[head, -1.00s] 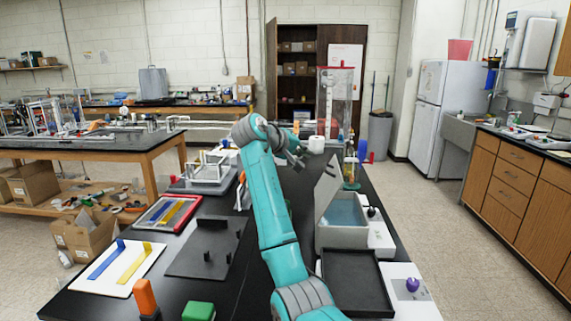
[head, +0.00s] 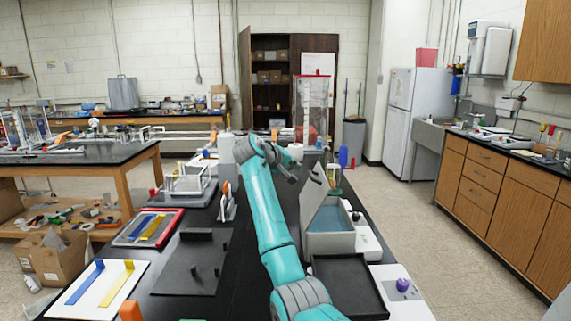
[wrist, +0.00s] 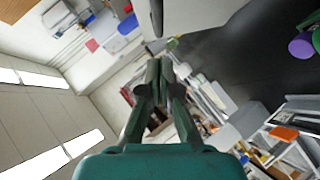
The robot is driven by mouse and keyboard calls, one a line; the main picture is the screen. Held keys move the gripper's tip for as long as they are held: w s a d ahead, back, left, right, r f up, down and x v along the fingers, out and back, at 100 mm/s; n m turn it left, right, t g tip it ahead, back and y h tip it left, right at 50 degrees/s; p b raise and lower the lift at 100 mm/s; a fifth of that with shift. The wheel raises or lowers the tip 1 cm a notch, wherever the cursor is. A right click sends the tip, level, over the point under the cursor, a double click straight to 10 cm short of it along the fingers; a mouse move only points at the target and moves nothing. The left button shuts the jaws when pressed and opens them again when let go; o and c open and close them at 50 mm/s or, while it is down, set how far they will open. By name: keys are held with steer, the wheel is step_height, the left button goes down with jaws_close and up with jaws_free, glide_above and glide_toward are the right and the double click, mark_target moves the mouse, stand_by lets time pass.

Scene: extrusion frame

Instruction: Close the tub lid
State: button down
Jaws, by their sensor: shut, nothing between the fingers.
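The grey tub (head: 330,243) stands on the black bench, right of my arm, with a bluish inside. Its lid (head: 313,192) is open, standing up steeply from the tub's left side. My gripper (head: 291,172) is shut and empty, just left of the lid's upper part in the head view; I cannot tell whether it touches the lid. In the wrist view my gripper's fingers (wrist: 160,68) are together with nothing between them. A pale grey surface at the top edge there may be the lid, but I cannot be sure.
A black tray (head: 348,287) lies in front of the tub. A white pad with a purple knob (head: 403,286) is to its right. A clear tower with a red top (head: 312,110) stands farther back. A dark plate with pegs (head: 195,260) lies left of my arm.

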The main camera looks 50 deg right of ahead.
steer(key=shift+s+d+f, duration=0.45)
steer(key=shift+s+f, duration=0.1)
steer(key=shift+s, duration=0.05)
steer(key=shift+s+d+f, duration=0.4)
steer(key=shift+s+f, duration=0.15)
steer(key=shift+s, duration=0.05)
steer(key=shift+d, duration=0.1)
